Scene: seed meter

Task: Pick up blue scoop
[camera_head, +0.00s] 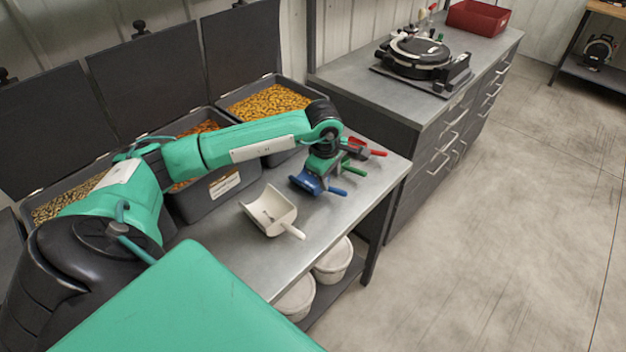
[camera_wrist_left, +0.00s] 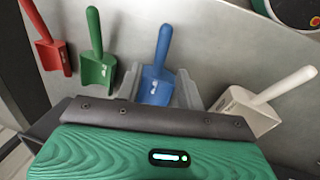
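The blue scoop (camera_head: 306,183) lies on the metal table near its right end, its handle pointing right. In the left wrist view the blue scoop (camera_wrist_left: 158,85) is in front of my gripper, handle pointing away. My left gripper (camera_head: 321,170) hangs over the scoop, pointing down and partly hiding it in the head view. In the wrist view the grey fingers of my left gripper (camera_wrist_left: 160,82) stand apart, one on each side of the scoop's bowl. I cannot tell whether they touch it. My right gripper is not in view.
A green scoop (camera_wrist_left: 96,65) and a red scoop (camera_wrist_left: 52,50) lie close by on one side, a white scoop (camera_head: 268,211) on the other. Grey bins of seed (camera_head: 215,193) line the table's back. A drawer cabinet (camera_head: 440,130) stands beyond the table's right end.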

